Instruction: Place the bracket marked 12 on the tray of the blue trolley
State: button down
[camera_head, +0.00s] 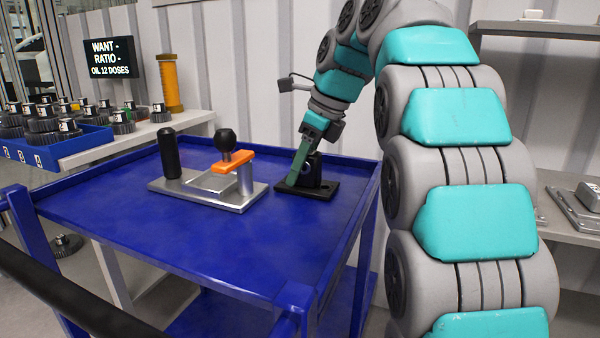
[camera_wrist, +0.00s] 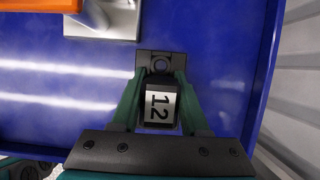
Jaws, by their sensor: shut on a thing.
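The bracket marked 12 (camera_wrist: 159,105) is black with a white label and a flat base with a round hole. In the head view the bracket (camera_head: 309,187) is at the back right of the blue trolley's tray (camera_head: 215,245), its base seeming to rest flat on the tray. My gripper (camera_wrist: 159,95) is shut on the bracket, with one green finger on each side of its upright part. In the head view my gripper (camera_head: 301,165) reaches down from above and hides part of the bracket.
A metal fixture (camera_head: 215,185) with an orange clamp and black knob stands left of the bracket on the tray. The tray's front is clear.

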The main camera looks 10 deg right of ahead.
aim_at(311, 152)
dwell(0.3)
jog(key=shift+c, duration=2)
grip_release()
jog(key=shift+f, duration=0.1)
jog(key=p+v, duration=0.4)
jog(key=v, duration=0.2)
jog(key=s+d, duration=0.6)
jog(key=d, duration=0.3)
jog(key=shift+s+d+f, duration=0.3)
jog(key=shift+s+f, duration=0.05)
jog(key=shift+s, duration=0.05)
